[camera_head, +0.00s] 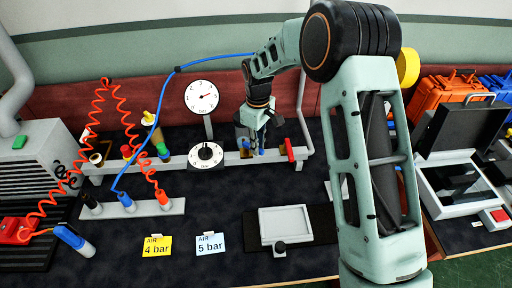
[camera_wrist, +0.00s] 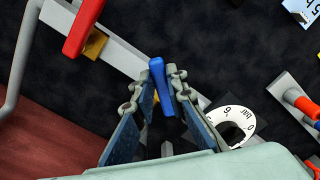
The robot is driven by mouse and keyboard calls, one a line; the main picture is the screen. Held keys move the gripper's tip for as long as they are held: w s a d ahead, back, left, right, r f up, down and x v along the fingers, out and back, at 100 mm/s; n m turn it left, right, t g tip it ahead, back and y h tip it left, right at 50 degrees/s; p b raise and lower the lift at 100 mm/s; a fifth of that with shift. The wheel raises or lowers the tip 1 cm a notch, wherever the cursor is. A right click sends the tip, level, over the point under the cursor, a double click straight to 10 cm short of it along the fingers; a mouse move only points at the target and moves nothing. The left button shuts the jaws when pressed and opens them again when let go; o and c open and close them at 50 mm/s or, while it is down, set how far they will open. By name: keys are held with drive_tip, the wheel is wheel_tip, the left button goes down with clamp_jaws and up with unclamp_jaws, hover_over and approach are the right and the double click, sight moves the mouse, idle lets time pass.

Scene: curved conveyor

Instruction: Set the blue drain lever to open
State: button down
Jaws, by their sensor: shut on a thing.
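The blue drain lever (camera_wrist: 158,76) stands between the two fingertips of my gripper (camera_wrist: 160,82) in the wrist view. My gripper is shut on it, with a pad on each side. The lever sits on the grey pipe rail (camera_wrist: 120,62), and its base is partly hidden by the fingers. In the head view my gripper (camera_head: 256,143) reaches down to the rail between the round dial and the red lever; the blue lever is small and mostly covered there.
A red lever (camera_head: 290,150) is close to the right of my gripper in the head view. A white dial (camera_head: 206,155) and a gauge (camera_head: 201,97) stand to the left. Cards marked 4 bar (camera_head: 157,246) and 5 bar (camera_head: 210,244) and a grey tray (camera_head: 286,226) lie in front.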

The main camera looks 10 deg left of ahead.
drive_tip(key=shift+w+n, duration=0.2)
drive_tip(key=shift+n, duration=0.2)
drive_tip(key=c, duration=1.9)
unclamp_jaws()
drive_tip(key=shift+c, duration=0.2)
drive_tip(key=shift+r, duration=0.15)
wheel_tip(320, 180, up, 12)
